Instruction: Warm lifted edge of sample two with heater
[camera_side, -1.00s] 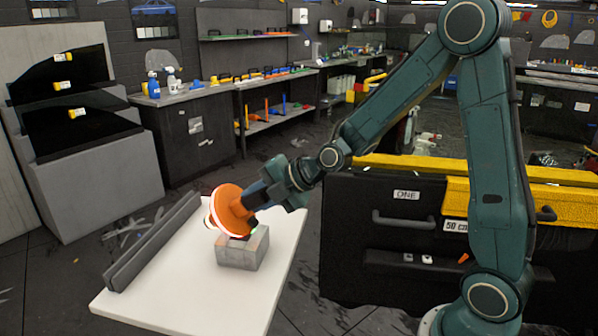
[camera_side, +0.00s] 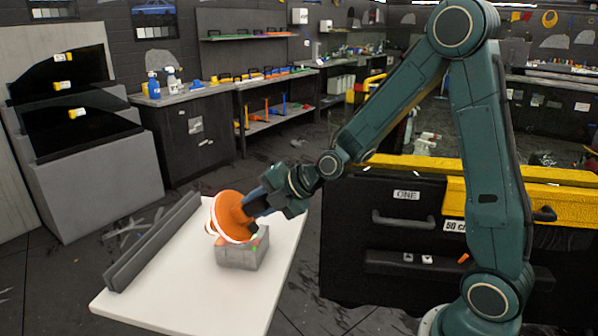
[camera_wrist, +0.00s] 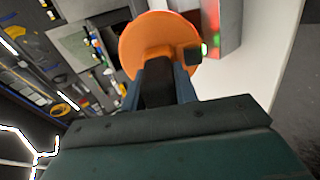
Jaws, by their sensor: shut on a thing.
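My gripper (camera_side: 254,204) is shut on the orange heater (camera_side: 231,216), a round dish shape with a bright rim. In the side view it is tilted, its glowing face down and to the left, at the top of a grey block; I cannot tell whether they touch. The wrist view shows the heater's orange back (camera_wrist: 145,38) between my fingers. Dark curved film samples with yellow tags, the middle one (camera_side: 40,91) among them, stand on a stepped grey rack at the left. The tags are too small to read, so I cannot tell which is sample two.
The grey block (camera_side: 238,255) stands on a white table (camera_side: 170,295) with a long grey rail (camera_side: 150,243) along its left edge. A black cabinet (camera_side: 345,250) marked ONE stands to the right. Benches with bottles and tools line the back. The table's front is clear.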

